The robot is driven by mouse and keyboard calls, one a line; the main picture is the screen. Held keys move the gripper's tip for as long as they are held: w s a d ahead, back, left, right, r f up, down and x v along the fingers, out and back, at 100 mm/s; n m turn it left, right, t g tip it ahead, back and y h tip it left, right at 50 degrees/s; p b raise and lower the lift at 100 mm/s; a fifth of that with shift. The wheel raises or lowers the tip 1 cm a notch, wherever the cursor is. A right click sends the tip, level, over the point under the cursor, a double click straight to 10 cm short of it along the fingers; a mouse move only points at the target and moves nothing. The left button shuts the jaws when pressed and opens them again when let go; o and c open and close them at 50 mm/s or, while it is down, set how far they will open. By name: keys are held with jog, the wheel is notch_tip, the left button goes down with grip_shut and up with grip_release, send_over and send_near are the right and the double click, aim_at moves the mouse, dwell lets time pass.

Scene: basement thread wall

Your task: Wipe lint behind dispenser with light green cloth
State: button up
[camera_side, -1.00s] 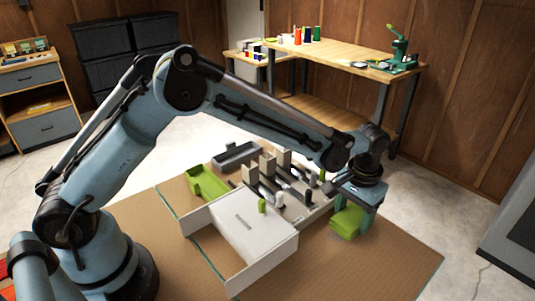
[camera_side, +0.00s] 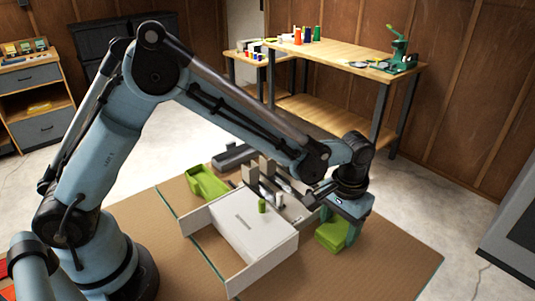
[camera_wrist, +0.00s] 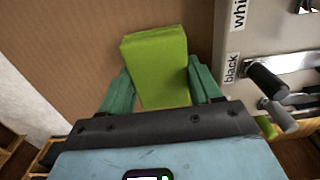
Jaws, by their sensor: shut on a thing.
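The light green cloth (camera_wrist: 157,66) is a folded block between the two fingers of my gripper (camera_wrist: 163,88) in the wrist view. My gripper is shut on it. In the side view the cloth (camera_side: 332,233) hangs under my gripper (camera_side: 340,216), low over the brown mat, right of the dispenser. I cannot tell whether it touches the mat. The dispenser (camera_side: 240,223) is a pale box with an open front frame. In the wrist view its panel (camera_wrist: 259,25) with "white" and "black" labels is at the right. No lint can be made out.
A green tray (camera_side: 207,184) lies left of the dispenser, and a grey tray (camera_side: 233,157) is behind it. Spools on dark rods (camera_wrist: 268,82) stick out near my gripper. The brown mat (camera_side: 385,262) is clear at the right front. A wooden bench (camera_side: 345,58) stands at the back.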

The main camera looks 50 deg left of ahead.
jog(key=shift+w, duration=2.4)
jog(key=shift+w+r, duration=0.1)
jog(key=shift+r, duration=0.05)
notch_tip(320, 180, up, 8)
